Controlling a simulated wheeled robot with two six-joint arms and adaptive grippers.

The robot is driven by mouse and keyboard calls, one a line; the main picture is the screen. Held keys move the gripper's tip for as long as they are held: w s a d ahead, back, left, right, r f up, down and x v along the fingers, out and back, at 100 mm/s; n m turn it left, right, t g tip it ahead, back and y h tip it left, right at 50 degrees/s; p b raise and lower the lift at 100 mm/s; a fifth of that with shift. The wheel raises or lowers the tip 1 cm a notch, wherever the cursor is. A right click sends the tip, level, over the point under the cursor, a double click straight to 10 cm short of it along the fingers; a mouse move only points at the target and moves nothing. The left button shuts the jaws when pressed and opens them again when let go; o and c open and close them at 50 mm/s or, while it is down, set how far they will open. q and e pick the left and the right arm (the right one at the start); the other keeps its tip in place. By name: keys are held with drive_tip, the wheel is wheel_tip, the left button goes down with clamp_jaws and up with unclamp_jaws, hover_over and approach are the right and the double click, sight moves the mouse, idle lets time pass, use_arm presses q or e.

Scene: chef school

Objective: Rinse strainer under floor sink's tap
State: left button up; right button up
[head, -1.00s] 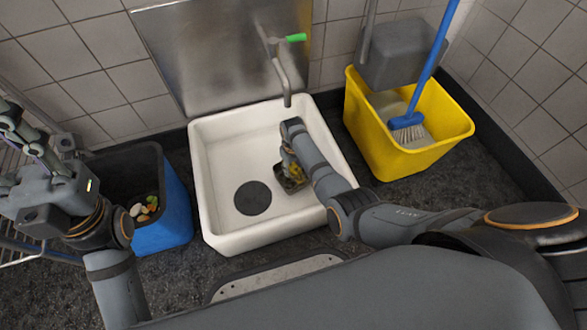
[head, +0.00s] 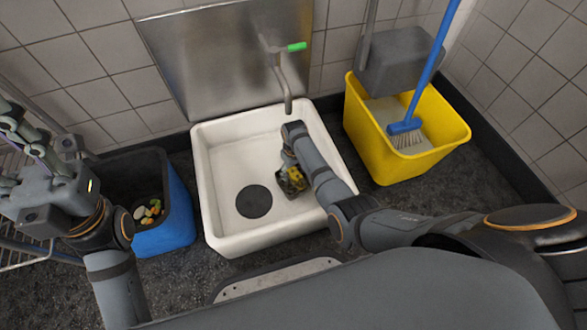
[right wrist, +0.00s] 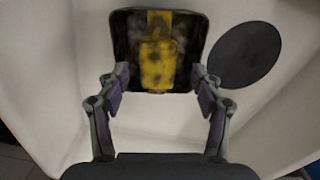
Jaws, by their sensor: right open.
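A dark, square, shallow piece with a yellow middle, which looks like the strainer (head: 293,181), is inside the white floor sink (head: 226,143), right of the round black drain (head: 253,201). In the right wrist view the strainer (right wrist: 160,50) is straight ahead, between and beyond my fingertips. My right gripper (right wrist: 160,78) is open, one finger on each side; contact is not clear. The floor sink's tap (head: 287,88) hangs over the back of the basin, with a green handle (head: 297,46); no water shows. My left gripper (head: 40,148) is open and empty at the far left.
A blue bin (head: 178,205) with food scraps stands left of the sink. A yellow bucket (head: 415,160) with a blue brush (head: 405,128) stands right of it. A steel panel (head: 215,60) backs the sink. A wire rack (head: 22,255) is at the left edge.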

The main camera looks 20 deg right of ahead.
drive_tip(key=s+r+p, duration=0.4)
drive_tip(key=r+p, duration=1)
drive_tip(key=p, duration=0.1)
drive_tip(key=s+d+r+m+p, duration=0.1)
drive_tip(key=s+r+p, duration=0.3)
drive_tip(key=r+p, duration=1.1)
drive_tip(key=shift+s+d+r+p, duration=0.15)
drive_tip(key=shift+r+p, duration=0.1)
drive_tip(key=shift+p, duration=0.45)
